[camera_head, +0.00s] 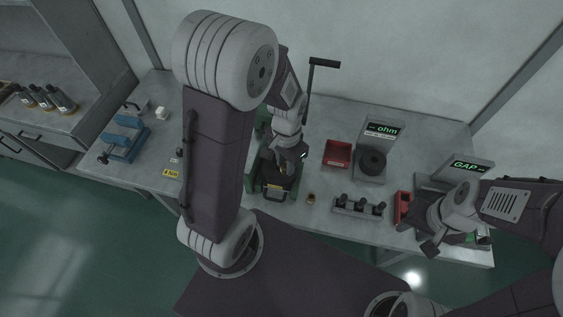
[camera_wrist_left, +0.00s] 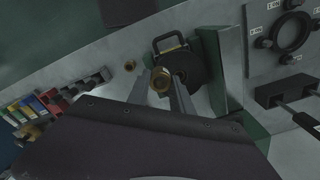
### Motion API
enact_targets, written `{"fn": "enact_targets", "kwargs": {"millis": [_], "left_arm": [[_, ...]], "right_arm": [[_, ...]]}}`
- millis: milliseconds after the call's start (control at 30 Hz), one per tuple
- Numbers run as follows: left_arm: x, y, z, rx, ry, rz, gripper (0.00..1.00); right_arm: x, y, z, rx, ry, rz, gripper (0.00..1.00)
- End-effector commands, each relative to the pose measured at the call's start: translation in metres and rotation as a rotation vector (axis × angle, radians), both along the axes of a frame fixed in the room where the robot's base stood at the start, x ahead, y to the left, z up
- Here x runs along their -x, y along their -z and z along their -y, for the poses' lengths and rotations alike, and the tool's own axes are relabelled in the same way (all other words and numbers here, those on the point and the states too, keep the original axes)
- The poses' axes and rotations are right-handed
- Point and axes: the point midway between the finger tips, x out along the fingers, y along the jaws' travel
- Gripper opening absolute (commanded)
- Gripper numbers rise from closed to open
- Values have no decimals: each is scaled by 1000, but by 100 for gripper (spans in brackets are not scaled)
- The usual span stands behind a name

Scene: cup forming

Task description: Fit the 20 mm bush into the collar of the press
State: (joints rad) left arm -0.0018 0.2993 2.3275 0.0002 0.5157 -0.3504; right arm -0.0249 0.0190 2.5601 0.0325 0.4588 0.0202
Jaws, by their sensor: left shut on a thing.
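My left gripper (camera_head: 285,169) is over the green press (camera_head: 262,184) in the head view, and its arm covers part of the press. In the left wrist view my left gripper (camera_wrist_left: 161,90) is shut on a brass bush (camera_wrist_left: 160,80), seen end-on between the fingers.
A small brass piece (camera_head: 310,199) stands on the bench near the press. A red tray (camera_head: 338,154), a display unit reading "ohm" (camera_head: 383,130) and a rack of dark posts (camera_head: 358,207) are to the right. A blue vice (camera_head: 125,139) is at left. The press lever (camera_head: 309,90) rises behind.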

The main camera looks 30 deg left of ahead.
Motion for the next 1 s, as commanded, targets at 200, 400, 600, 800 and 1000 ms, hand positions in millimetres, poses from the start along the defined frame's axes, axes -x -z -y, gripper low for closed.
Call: {"fn": "enact_targets", "kwargs": {"millis": [200,400,600,800,1000], "left_arm": [[-36,29,-34,1,-3,-1,0],[-44,36,-40,0,1,1,0],[-42,66,-40,0,1,-4,0],[-44,75,-40,0,1,2,0],[-43,78,-40,0,1,1,0]], "right_arm": [[0,-7,0,0,0,0,36],[0,-7,0,0,0,0,36],[0,-10,0,0,0,0,36],[0,-10,0,0,0,0,36],[0,-8,0,0,0,0,36]]}}
